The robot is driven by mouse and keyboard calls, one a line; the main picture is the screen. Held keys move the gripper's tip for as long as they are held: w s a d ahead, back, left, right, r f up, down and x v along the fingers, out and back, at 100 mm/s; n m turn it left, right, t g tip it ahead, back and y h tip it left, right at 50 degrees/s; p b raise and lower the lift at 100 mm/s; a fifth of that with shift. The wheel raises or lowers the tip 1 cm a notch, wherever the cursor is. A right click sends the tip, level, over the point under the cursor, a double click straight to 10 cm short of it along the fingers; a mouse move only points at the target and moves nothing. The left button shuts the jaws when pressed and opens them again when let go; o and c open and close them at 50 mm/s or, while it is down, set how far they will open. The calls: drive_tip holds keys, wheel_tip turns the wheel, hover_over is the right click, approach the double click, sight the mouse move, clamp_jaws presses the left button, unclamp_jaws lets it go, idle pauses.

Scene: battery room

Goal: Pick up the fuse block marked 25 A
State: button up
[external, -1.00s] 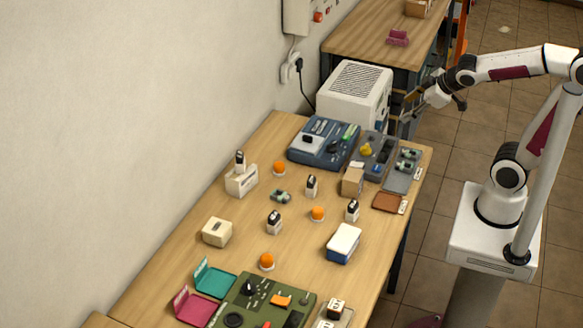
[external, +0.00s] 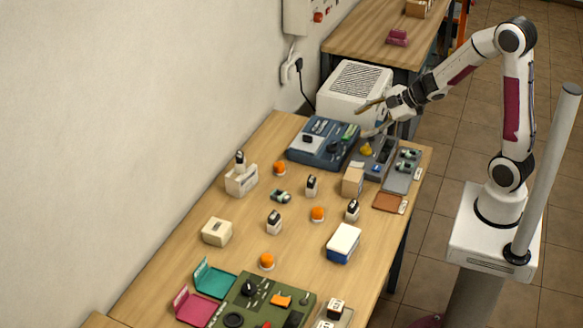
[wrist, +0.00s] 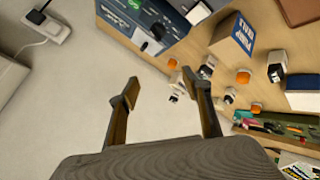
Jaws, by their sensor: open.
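Several small white blocks with black tops stand on the wooden table, among them one near the middle (external: 311,186), one left of it (external: 274,222) and one to the right (external: 352,211). Another sits on a cream holder (external: 241,181). Their ratings are too small to read, so I cannot tell which is 25 A. Similar blocks show in the wrist view, one at right (wrist: 277,72) and one near the middle (wrist: 207,67). My gripper (external: 370,118) is open and empty, above the table's far end, well away from these blocks; its fingers (wrist: 160,86) frame bare wall.
Orange buttons (external: 317,213) stand between the blocks. A blue-and-white box (external: 343,243) and a green panel (external: 265,305) are nearer.

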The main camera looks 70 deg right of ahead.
sight(353, 209)
drive_tip(key=s+a+f+n+g+y, duration=0.1)
drive_tip(key=s+a+f+y, duration=0.1)
drive_tip(key=a+f+y, duration=0.1)
drive_tip(key=s+a+f+n+g+y, duration=0.1)
drive_tip(key=s+a+f+n+y, duration=0.1)
drive_tip(key=a+f, duration=0.3)
drive_tip(key=s+a+f+n+g+y, duration=0.1)
drive_tip(key=s+a+f+n+y, duration=0.1)
drive_tip(key=s+a+f+y, duration=0.1)
drive_tip(key=shift+s+a+f+g+y, duration=0.35)
drive_tip(key=shift+s+f+y, duration=0.2)
drive_tip(key=shift+y, duration=0.45)
drive_tip(key=shift+s+a+f+n+y, duration=0.1)
drive_tip(key=shift+s+a+n+y, duration=0.2)
drive_tip(key=shift+s+a, duration=0.25)
drive_tip(key=shift+x, duration=3.15)
drive_tip(key=shift+x, duration=2.8)
